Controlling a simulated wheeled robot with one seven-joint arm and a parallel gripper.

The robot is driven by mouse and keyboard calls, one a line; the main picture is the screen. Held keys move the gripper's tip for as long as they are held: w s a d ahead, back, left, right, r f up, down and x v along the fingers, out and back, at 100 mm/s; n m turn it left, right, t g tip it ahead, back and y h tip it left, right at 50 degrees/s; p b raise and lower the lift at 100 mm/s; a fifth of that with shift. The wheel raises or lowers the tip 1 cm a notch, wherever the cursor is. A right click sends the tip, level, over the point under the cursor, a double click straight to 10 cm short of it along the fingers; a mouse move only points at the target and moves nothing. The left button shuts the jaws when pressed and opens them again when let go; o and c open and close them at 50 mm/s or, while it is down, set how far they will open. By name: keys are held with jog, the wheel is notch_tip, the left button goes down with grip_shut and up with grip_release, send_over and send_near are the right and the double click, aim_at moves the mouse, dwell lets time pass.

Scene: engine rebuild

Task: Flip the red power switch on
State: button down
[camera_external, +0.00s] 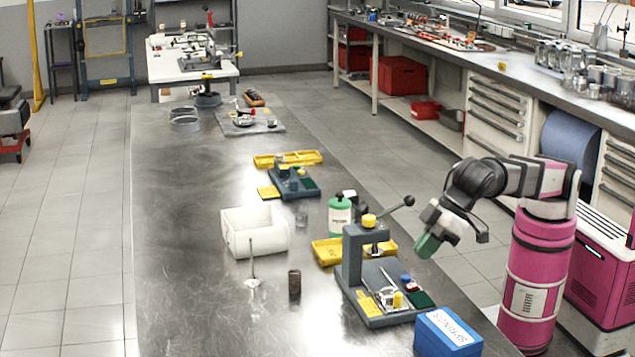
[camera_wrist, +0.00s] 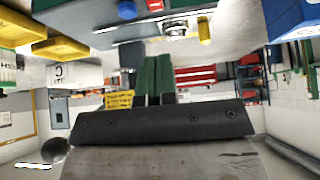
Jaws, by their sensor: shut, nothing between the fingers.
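A grey bench press (camera_external: 352,262) with a yellow knob and a long black-knobbed lever stands near the right edge of the metal bench. On its base plate a small red part (camera_external: 412,286), apparently the red power switch, sits beside a blue button (camera_external: 405,278); whether it is on or off is too small to tell. The red part (camera_wrist: 155,5) also shows at the top edge of the wrist view, next to the blue button (camera_wrist: 127,10). My gripper (camera_external: 425,246), with green fingers, is shut and empty, above and behind the plate. Its fingers (camera_wrist: 154,68) show in the wrist view.
A blue labelled bin (camera_external: 447,335) stands at the near right edge. A yellow tray (camera_external: 328,251), a green bottle (camera_external: 340,216) and a white bin (camera_external: 255,232) are around the press. A yellow cylinder (camera_external: 397,299) stands on the base plate.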

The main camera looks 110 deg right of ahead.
aim_at(413, 285)
jog(key=f, duration=0.4)
jog(key=shift+w, duration=0.35)
jog(key=shift+s+f, duration=0.1)
jog(key=shift+f, duration=0.8)
jog(key=shift+s+f+t, duration=0.25)
jog(key=shift+f+t, duration=0.2)
jog(key=shift+t, duration=0.15)
jog(key=shift+w+r, duration=0.1)
jog(key=shift+w, duration=0.05)
